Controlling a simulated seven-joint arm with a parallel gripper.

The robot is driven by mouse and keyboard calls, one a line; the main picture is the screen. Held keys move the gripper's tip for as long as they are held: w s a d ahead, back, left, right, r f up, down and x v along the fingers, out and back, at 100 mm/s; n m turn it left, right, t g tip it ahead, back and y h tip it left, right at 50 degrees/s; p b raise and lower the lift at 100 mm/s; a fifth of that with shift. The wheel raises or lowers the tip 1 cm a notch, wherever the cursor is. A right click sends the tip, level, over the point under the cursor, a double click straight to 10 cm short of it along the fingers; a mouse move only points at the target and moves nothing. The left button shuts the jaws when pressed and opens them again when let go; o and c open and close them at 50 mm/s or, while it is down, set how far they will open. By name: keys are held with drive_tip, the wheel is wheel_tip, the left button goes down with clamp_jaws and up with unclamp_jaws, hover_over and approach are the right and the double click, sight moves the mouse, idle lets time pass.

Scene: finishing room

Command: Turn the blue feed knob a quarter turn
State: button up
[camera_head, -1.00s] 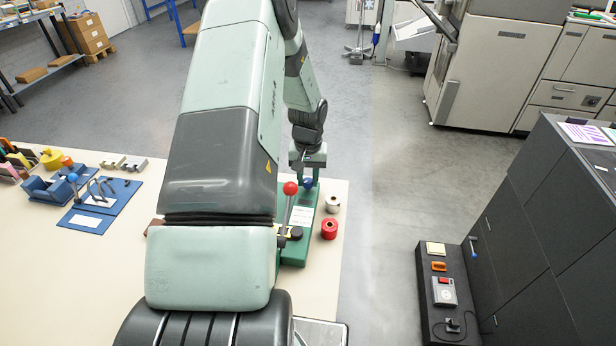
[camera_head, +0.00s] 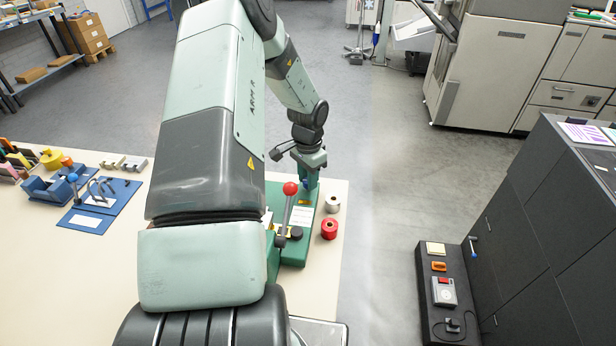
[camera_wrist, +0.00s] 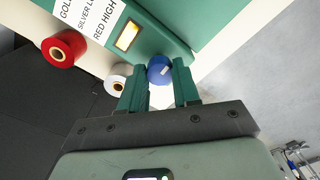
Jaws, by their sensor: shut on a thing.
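The blue feed knob (camera_wrist: 160,68) is round, with a pale mark on its face. It sits at the end of the green machine (camera_wrist: 160,30), near a lit yellow window. My gripper (camera_wrist: 159,80) has one green finger on each side of the knob and is shut on it. In the head view my gripper (camera_head: 309,172) is at the far end of the green machine (camera_head: 296,250), and only a little blue of the knob (camera_head: 306,184) shows beside the fingers.
A red-knobbed lever (camera_head: 290,188) rises from the machine's near part. A red spool (camera_head: 329,228) and a white spool (camera_head: 332,203) stand close on its right, near the table edge. Blue fixtures (camera_head: 90,221) lie far left on the cream table.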

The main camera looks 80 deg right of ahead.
drive_tip(key=shift+m, duration=0.4)
drive_tip(key=o, duration=1.1)
drive_tip(key=shift+c, duration=0.2)
drive_tip(key=shift+r, duration=0.1)
wheel_tip(320, 180, up, 11)
drive_tip(key=shift+f, duration=0.2)
